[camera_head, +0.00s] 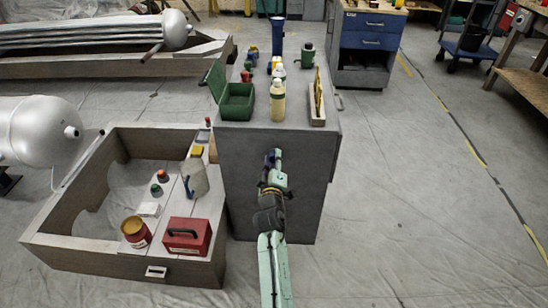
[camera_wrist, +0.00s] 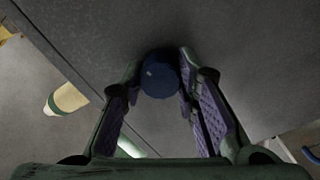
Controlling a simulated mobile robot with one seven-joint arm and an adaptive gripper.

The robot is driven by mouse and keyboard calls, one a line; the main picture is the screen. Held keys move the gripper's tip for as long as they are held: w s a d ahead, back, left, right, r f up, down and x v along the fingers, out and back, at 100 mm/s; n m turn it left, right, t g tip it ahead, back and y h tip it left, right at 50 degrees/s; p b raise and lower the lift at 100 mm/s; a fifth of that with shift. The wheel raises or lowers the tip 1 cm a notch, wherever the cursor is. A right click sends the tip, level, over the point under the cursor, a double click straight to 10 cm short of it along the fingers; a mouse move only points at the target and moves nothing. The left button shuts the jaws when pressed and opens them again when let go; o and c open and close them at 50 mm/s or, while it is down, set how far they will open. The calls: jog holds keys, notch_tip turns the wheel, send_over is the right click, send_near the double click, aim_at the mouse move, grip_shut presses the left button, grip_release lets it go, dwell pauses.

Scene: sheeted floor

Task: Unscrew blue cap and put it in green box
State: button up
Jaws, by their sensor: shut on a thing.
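My gripper (camera_head: 272,157) is in front of the upper front face of the grey cabinet (camera_head: 250,180). In the wrist view, my gripper (camera_wrist: 158,85) has its two purple-padded fingers shut on a round dark blue cap (camera_wrist: 160,76). The fingers touch the cap at its sides. What lies beyond the cap, and whether it is still on anything, cannot be told. In the head view the cap is hidden. The green box (camera_head: 236,112) sits on the cabinet top at the left with its lid (camera_head: 217,76) open.
A cream bottle (camera_head: 277,103) stands right of the green box and also shows in the wrist view (camera_wrist: 66,98). A wooden holder (camera_head: 317,117) is at the right edge of the top. A red toolbox (camera_head: 187,236) sits low at left. Floor at right is clear.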

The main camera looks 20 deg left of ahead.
grip_shut()
jog(key=shift+r+n+p, duration=0.3)
jog(key=shift+n+p, duration=0.2)
jog(key=shift+p, duration=0.2)
jog(key=shift+r+n+p, duration=0.15)
jog(key=shift+n+p, duration=0.75)
jog(key=shift+n, duration=0.2)
jog(key=n+p, duration=0.1)
jog(key=n, duration=0.1)
jog(key=shift+n, duration=0.3)
jog(key=n+p, duration=0.2)
jog(key=n, duration=0.3)
jog(key=shift+n, duration=0.3)
jog(key=n, duration=0.1)
jog(key=n+p, duration=0.1)
jog(key=n, duration=0.3)
jog(key=shift+f+p, duration=0.25)
jog(key=shift+p, duration=0.05)
jog(key=shift+o, duration=0.3)
grip_release()
jog(key=shift+f, duration=0.2)
grip_shut()
